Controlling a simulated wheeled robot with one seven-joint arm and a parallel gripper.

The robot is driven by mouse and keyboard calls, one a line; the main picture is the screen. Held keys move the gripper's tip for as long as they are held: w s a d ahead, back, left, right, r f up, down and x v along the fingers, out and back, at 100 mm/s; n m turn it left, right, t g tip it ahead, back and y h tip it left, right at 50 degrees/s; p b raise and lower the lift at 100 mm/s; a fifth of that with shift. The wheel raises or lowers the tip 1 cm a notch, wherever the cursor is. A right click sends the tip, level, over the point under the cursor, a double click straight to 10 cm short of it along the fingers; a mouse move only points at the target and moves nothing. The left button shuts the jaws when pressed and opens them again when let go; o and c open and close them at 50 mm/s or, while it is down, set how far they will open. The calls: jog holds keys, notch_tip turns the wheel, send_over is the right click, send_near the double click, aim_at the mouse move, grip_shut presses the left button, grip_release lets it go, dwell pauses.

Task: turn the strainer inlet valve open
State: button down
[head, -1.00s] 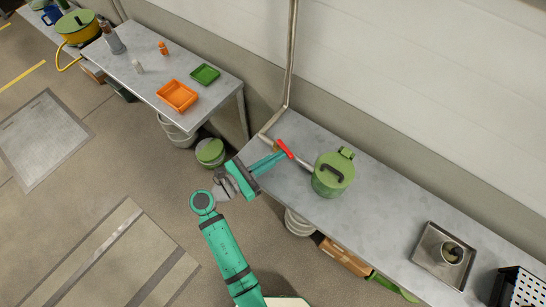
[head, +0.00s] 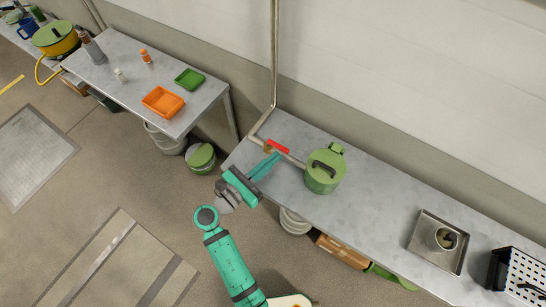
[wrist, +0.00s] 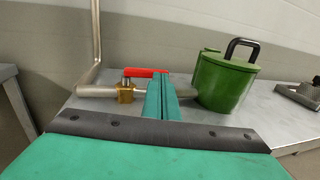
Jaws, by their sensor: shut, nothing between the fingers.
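The valve has a red lever handle (head: 278,147) on a brass body (wrist: 126,92), set in a metal pipe (wrist: 97,91). The pipe runs low over the bench to the green lidded strainer pot (head: 324,172); the pot also shows in the wrist view (wrist: 224,83). The red handle, which also shows in the wrist view (wrist: 145,72), lies about in line with the pipe. My gripper (head: 272,160) is shut and empty, its teal fingers together just in front of the handle. In the wrist view the fingers (wrist: 161,96) hide part of the pipe; I cannot tell whether they touch the handle.
The grey bench (head: 375,205) carries a metal tray (head: 437,242) and a black-and-white perforated crate (head: 518,278) at right. A vertical pipe (head: 274,60) rises by the wall. Another table (head: 133,75) at left holds orange and green trays. Bench between pot and tray is clear.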

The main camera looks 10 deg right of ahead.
jog(key=s+d+v, duration=0.1)
jog(key=s+v, duration=0.1)
jog(key=v, duration=1)
jog(key=shift+s+d, duration=0.2)
jog(key=shift+s, duration=0.05)
